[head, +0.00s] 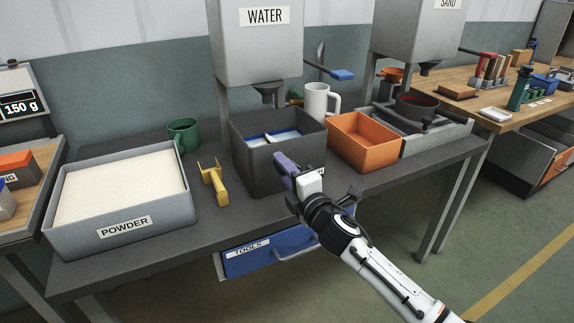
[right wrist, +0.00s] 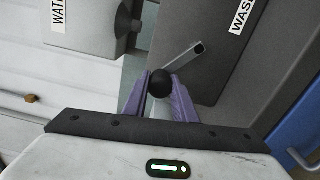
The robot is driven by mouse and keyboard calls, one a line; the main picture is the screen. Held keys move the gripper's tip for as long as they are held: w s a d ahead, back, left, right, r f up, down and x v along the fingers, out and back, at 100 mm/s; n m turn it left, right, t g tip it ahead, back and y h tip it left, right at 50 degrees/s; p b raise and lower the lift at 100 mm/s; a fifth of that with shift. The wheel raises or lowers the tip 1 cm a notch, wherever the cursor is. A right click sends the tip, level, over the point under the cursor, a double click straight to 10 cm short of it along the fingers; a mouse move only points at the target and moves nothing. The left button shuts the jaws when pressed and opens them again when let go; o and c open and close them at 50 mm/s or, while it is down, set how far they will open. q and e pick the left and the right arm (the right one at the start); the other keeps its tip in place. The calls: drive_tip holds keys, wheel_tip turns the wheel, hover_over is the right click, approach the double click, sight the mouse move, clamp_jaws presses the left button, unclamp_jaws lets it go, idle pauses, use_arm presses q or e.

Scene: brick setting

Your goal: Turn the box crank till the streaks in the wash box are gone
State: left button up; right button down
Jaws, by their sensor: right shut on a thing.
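The wash box (head: 254,172) is a dark grey open box under the water tank, labelled WASH in the right wrist view (right wrist: 228,68). Pale streaks and blue patches (head: 283,137) show inside it. A crank with a metal arm (right wrist: 184,57) and a round black knob (right wrist: 161,83) is on the box's side. My right gripper (head: 284,162) is at the box's front. In the right wrist view its purple fingers (right wrist: 160,92) are shut on the knob, one on each side. In the head view the gripper hides the crank. My left gripper is not in view.
An orange bin (head: 366,155) stands close right of the wash box, a white mug (head: 316,99) behind. A yellow tool (head: 216,185), green cup (head: 184,131) and powder tray (head: 76,233) are to the left. A blue tools drawer (head: 255,262) is below the bench.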

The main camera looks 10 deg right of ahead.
drive_tip(key=shift+a+f+n, duration=0.1)
drive_tip(key=shift+f+n, duration=0.1)
drive_tip(key=shift+n, duration=0.2)
drive_tip(key=c, duration=1.5)
unclamp_jaws()
drive_tip(key=shift+o, duration=0.2)
drive_tip(key=shift+s, duration=0.1)
drive_tip(key=v, duration=1)
